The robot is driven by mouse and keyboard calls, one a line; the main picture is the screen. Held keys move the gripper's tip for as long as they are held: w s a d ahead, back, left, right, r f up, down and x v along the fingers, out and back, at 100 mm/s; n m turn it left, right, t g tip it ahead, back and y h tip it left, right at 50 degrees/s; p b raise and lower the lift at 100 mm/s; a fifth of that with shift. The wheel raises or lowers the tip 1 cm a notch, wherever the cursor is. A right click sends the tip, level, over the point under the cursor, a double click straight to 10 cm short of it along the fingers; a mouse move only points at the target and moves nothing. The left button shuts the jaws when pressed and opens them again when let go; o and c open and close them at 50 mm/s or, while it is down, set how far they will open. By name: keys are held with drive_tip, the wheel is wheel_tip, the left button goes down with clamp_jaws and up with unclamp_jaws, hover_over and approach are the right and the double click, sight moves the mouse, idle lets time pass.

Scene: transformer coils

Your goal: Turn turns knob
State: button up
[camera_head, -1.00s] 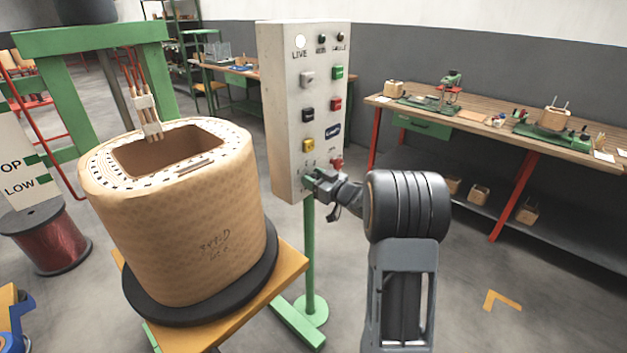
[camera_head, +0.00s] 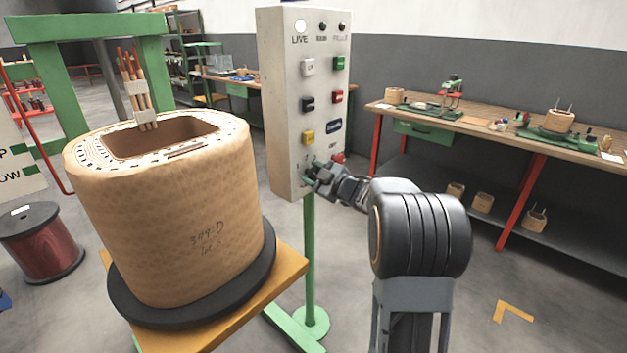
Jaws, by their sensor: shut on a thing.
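A pale control box (camera_head: 284,110) stands upright on a green post near the middle of the view. Its front carries several coloured buttons and a white lamp (camera_head: 300,27) by the label LIVE. My gripper (camera_head: 312,174) is at the lower left of this front, just below the yellow button (camera_head: 308,137). It is shut on a small knob there, which its fingers hide almost fully. How far the knob is turned cannot be told. The small labels there are too fine to read.
A large tan coil (camera_head: 185,225) on a black disc and yellow stand (camera_head: 275,292) is left of my arm. A red button (camera_head: 338,157) sits close right of my gripper. A workbench (camera_head: 480,130) runs along the right. The floor at right is mostly clear.

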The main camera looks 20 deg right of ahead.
drive_tip(key=shift+n, duration=0.4)
drive_tip(key=o, duration=0.9)
drive_tip(key=v, duration=1.3)
drive_tip(key=shift+s+d+p, duration=0.1)
drive_tip(key=shift+s+p, duration=0.2)
drive_tip(key=shift+s, duration=0.1)
